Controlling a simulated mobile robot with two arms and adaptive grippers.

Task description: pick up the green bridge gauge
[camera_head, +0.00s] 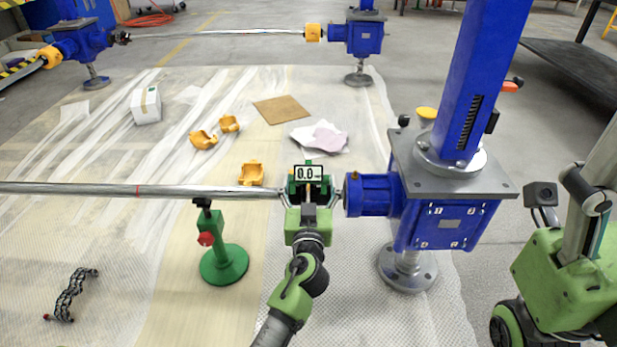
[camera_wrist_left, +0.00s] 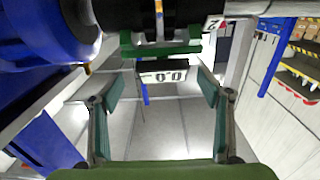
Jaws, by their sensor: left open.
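The green bridge gauge (camera_head: 297,188) sits at the right end of the long steel shaft, beside the blue screw jack, with its display reading 0.0. In the left wrist view the gauge (camera_wrist_left: 127,49) spans the top middle, its display hanging below the green bar. My left gripper (camera_head: 311,196) is at the gauge from the near side. In the left wrist view its two fingers (camera_wrist_left: 162,90) are spread apart, left and right of the display, with a visible gap to it. My right gripper is not in view.
The blue screw jack (camera_head: 450,226) stands close right of the gauge. The steel shaft (camera_head: 90,189) runs left. A green stand (camera_head: 225,265) with a red knob is below it. Orange covers (camera_head: 251,174) and a black cable chain (camera_head: 72,293) lie on the sheeted floor.

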